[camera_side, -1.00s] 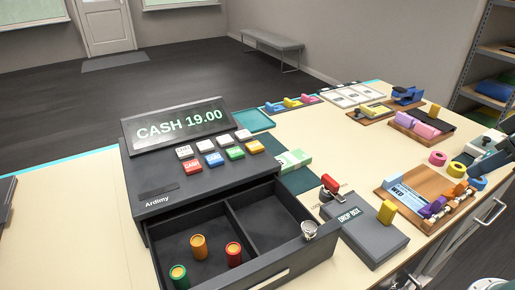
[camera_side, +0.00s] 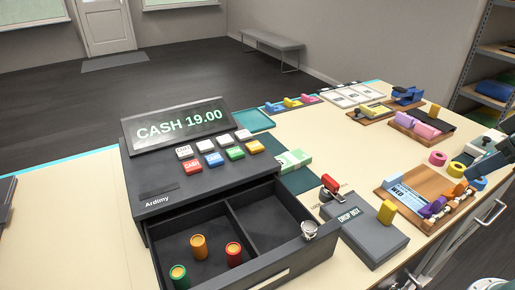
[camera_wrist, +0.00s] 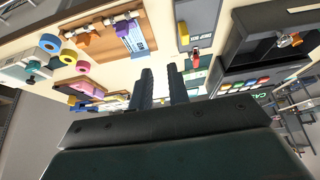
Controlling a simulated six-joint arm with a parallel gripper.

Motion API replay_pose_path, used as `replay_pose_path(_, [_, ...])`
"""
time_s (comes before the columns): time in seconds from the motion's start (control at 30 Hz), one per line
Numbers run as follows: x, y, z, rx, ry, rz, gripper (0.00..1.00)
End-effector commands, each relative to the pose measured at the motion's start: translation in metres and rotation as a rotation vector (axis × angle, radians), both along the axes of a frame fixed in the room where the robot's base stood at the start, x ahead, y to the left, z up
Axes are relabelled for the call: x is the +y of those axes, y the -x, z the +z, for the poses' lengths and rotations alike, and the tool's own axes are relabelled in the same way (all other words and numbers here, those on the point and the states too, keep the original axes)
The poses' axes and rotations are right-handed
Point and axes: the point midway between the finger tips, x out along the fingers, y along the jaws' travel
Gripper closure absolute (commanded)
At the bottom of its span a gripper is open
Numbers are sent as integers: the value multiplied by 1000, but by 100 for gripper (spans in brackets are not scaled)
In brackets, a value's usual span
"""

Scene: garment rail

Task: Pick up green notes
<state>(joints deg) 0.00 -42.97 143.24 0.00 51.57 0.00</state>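The green notes (camera_side: 293,160) are a pale green and white stack lying flat on a dark green mat (camera_side: 303,179), just right of the cash register. In the wrist view I cannot clearly pick them out. My gripper (camera_wrist: 160,72) shows in the wrist view as two dark fingers with a gap between them, open and empty. It is well away from the notes, with the counter tilted in its view. A dark shape (camera_side: 490,158) at the right edge of the side view may be part of my gripper.
The register (camera_side: 200,180) has its drawer (camera_side: 270,228) pulled open, with several coloured coin rolls inside. A grey drop box (camera_side: 368,236) and a red-handled stamp (camera_side: 331,186) stand right of the drawer. A wooden tray (camera_side: 425,187) and tape rolls (camera_side: 457,169) lie farther right.

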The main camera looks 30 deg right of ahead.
Motion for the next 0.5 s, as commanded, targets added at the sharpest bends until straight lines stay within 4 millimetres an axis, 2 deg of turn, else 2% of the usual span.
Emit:
replay_pose_path(0.03, [0, 0, 0, 0, 0, 0, 72])
replay_pose_path(0.3, [0, 0, 0, 0, 0, 0, 22])
replay_pose_path(0.5, [0, 0, 0, 0, 0, 0, 22])
